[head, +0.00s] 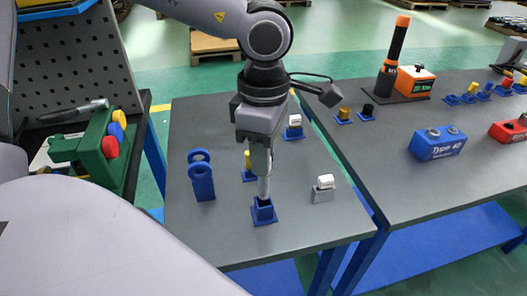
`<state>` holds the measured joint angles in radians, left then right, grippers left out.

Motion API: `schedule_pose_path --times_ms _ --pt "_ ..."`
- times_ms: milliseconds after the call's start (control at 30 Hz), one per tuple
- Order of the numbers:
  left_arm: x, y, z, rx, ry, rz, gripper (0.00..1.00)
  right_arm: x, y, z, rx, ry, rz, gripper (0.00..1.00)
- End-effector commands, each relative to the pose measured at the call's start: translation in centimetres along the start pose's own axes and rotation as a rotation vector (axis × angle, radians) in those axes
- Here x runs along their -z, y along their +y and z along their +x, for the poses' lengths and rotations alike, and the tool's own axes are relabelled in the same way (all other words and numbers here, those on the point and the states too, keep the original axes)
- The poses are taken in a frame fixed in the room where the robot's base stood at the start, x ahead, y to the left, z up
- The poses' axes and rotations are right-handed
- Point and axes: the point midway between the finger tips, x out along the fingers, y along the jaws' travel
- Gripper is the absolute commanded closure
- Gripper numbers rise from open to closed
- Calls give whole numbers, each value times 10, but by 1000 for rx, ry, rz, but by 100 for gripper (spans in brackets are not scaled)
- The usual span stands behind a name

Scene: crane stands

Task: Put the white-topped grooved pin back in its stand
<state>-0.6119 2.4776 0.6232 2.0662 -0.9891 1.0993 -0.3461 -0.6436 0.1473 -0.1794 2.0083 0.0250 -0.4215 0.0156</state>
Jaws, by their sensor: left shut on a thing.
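My left gripper (264,188) points straight down at the blue square stand (264,218) near the front of the table. It is shut on a narrow thing that its fingers almost wholly hide, taken to be the white-topped grooved pin; no white top shows there. The fingertips are at the stand's raised socket. I cannot tell how deep the held thing sits. A grey block with a white top (325,182) stands on the bare table to the right. Another white-topped piece (294,120) is in a blue stand farther back. My right gripper is not in view.
A yellow pin in a blue stand (249,176) is close behind the gripper. Blue ring-topped pieces (203,185) stand to the left. A second table (380,160) at right holds a blue box (438,145) and an orange-black tool (395,55). The near table front is clear.

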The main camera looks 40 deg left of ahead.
Motion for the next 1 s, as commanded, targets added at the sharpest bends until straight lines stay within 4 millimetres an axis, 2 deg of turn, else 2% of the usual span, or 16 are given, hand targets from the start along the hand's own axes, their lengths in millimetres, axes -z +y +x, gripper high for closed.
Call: schedule_pose_path --times_ms 433,1000 --pt "0 0 -1 -2 -1 -2 100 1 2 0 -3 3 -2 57" --pt "0 0 -1 -5 0 -84 100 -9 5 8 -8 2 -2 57"
